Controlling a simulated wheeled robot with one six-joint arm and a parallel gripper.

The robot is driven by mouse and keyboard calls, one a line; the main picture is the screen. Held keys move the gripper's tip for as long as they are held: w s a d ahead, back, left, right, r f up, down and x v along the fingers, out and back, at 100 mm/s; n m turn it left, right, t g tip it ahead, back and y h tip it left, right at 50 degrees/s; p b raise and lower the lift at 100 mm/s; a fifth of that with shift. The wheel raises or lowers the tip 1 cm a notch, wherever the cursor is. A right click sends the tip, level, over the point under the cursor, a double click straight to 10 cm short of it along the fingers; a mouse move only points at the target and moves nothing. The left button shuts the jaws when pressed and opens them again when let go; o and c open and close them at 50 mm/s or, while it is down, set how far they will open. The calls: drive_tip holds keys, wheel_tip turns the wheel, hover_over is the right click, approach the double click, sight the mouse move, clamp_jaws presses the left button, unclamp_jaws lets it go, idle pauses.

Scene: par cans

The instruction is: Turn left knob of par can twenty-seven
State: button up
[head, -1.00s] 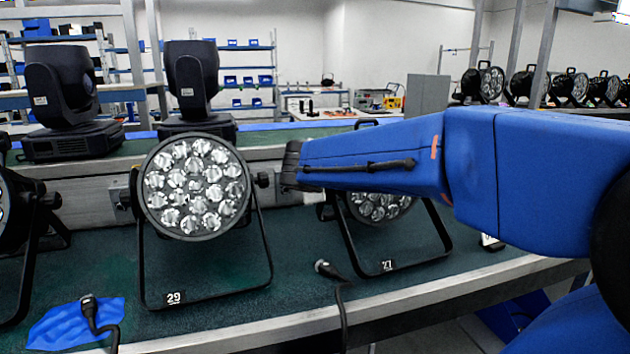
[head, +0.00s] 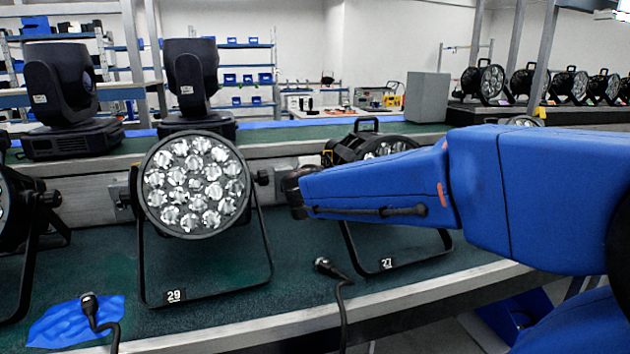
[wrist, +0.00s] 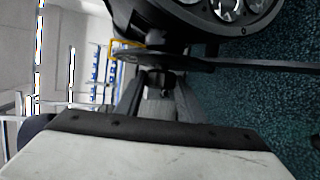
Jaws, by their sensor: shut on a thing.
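Par can twenty-seven (head: 345,151) is a black round lamp with clear lenses in a floor bracket labelled 27 (head: 387,263). Its lenses face upward, and my arm covers its lower part in the head view. In the wrist view the lamp (wrist: 190,22) fills the top right, with the bracket's side arm beneath it. My gripper (wrist: 155,84) is shut on the dark left knob (wrist: 160,81) at that side arm. In the head view my wrist hides the fingers and the knob.
Par can 29 (head: 196,185) stands close on the left, its right knob (head: 262,177) near my wrist. A loose cable plug (head: 327,267) lies in front of bracket 27. Moving-head lights (head: 190,85) stand behind. The green bench between 29 and 27 is mostly clear.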

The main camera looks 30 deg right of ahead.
drive_tip(key=o, duration=1)
drive_tip(key=shift+d, duration=0.1)
drive_tip(key=shift+o, duration=0.2)
drive_tip(key=v, duration=1.7)
drive_tip(key=shift+a, duration=0.25)
drive_tip(key=shift+s, duration=0.1)
